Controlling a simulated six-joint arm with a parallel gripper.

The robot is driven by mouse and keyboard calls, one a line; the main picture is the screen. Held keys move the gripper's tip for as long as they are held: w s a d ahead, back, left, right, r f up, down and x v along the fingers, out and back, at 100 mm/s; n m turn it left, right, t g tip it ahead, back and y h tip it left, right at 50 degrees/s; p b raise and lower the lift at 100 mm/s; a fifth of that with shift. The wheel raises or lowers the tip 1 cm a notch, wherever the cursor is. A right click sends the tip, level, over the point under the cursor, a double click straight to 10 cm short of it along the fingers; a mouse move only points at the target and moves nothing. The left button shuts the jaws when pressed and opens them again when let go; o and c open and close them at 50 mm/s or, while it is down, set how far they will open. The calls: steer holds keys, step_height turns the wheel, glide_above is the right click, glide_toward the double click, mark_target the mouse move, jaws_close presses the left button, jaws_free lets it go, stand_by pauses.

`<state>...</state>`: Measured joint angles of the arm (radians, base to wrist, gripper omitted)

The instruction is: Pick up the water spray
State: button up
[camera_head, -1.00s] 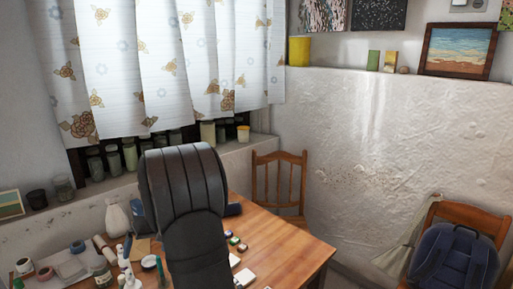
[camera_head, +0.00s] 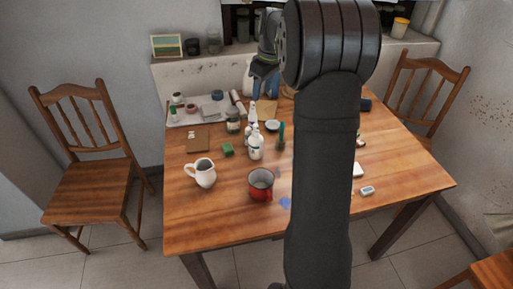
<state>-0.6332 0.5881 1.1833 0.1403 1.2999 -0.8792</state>
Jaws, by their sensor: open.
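Several white bottles stand near the middle of the wooden table (camera_head: 215,232). One is a labelled white bottle (camera_head: 256,148) in front; a slimmer white bottle with a narrow top (camera_head: 252,113) stands behind it. Which one is the water spray is too small to tell. My gripper (camera_head: 263,72) shows partly at the far side of the table, left of my dark arm. It is open, above and beyond these bottles and apart from them. Another white vessel is partly hidden behind it.
A white pitcher (camera_head: 205,173) and a red mug (camera_head: 261,185) stand at the front. A green block (camera_head: 227,150), a jar (camera_head: 233,122) and a tray of pots (camera_head: 190,118) are near the bottles. My arm hides the table's middle right. Chairs (camera_head: 92,170) flank the table.

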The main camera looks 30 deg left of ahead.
steer(key=n, duration=0.1)
glide_toward(256, 125)
steer(key=f, duration=0.1)
steer(key=a+f, duration=0.1)
steer(key=f, duration=0.3)
steer(key=shift+w+a, duration=0.15)
steer(key=shift+a, duration=0.15)
steer(key=shift+a+f, duration=0.1)
steer(key=shift+f, duration=2.7)
jaws_close()
